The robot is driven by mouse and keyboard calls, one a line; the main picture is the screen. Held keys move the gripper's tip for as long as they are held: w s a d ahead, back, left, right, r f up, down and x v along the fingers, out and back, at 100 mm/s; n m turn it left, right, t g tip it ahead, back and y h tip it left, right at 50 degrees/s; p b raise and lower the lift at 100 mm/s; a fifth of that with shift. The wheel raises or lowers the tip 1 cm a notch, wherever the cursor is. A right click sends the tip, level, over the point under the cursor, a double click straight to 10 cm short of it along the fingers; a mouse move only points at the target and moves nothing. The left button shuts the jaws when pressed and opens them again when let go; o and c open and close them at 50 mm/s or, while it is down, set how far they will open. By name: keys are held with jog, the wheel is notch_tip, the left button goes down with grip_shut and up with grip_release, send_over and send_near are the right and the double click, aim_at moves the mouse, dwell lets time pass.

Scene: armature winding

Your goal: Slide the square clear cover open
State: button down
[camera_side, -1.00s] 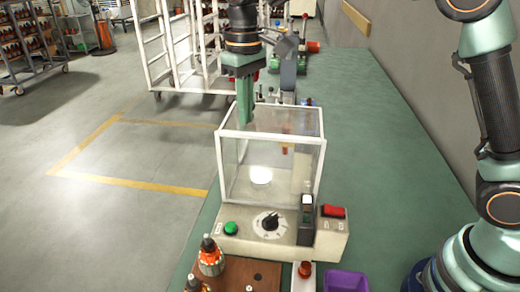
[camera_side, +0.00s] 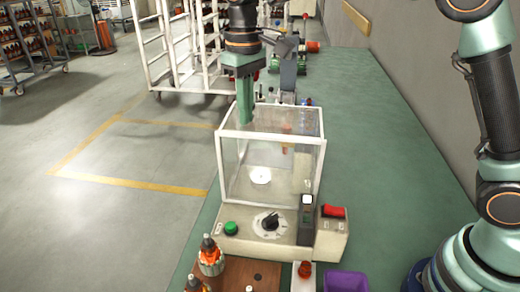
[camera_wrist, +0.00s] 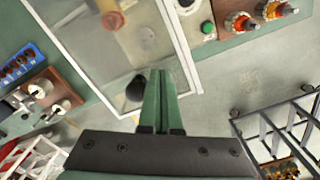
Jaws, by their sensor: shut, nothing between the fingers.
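The square clear cover (camera_side: 270,138) is a see-through box with a white frame, standing on the beige machine base (camera_side: 262,238) in the side view. In the wrist view its frame (camera_wrist: 181,50) runs slantwise beside my fingers. My gripper (camera_side: 246,118) points down at the far left corner of the cover's top, its green fingers shut and empty. The shut fingers (camera_wrist: 161,75) also show in the wrist view, close to a dark round knob (camera_wrist: 135,89) at the frame. I cannot tell whether the fingers touch the cover.
The base carries a green button (camera_side: 231,228), a dial (camera_side: 269,222) and a red switch (camera_side: 333,211). A wooden board (camera_side: 240,272) with armatures and a purple bin (camera_side: 346,282) are in front. A white rack (camera_side: 180,50) stands behind. Green floor is clear at right.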

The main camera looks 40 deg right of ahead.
jog(key=shift+s+a+r, duration=0.15)
jog(key=shift+r, duration=1.7)
jog(key=r, duration=0.3)
jog(key=shift+s+a+r, duration=0.4)
jog(key=shift+d, duration=0.1)
jog(key=s+d+m+t, duration=0.1)
jog(key=s+d+t, duration=0.2)
jog(key=s+d, duration=0.45)
jog(key=s+d+f+m+t, duration=0.2)
jog(key=s+d+f, duration=0.5)
jog(key=d, duration=0.1)
jog(key=shift+s+d+f+t, duration=0.3)
jog(key=shift+s+d+f, duration=0.05)
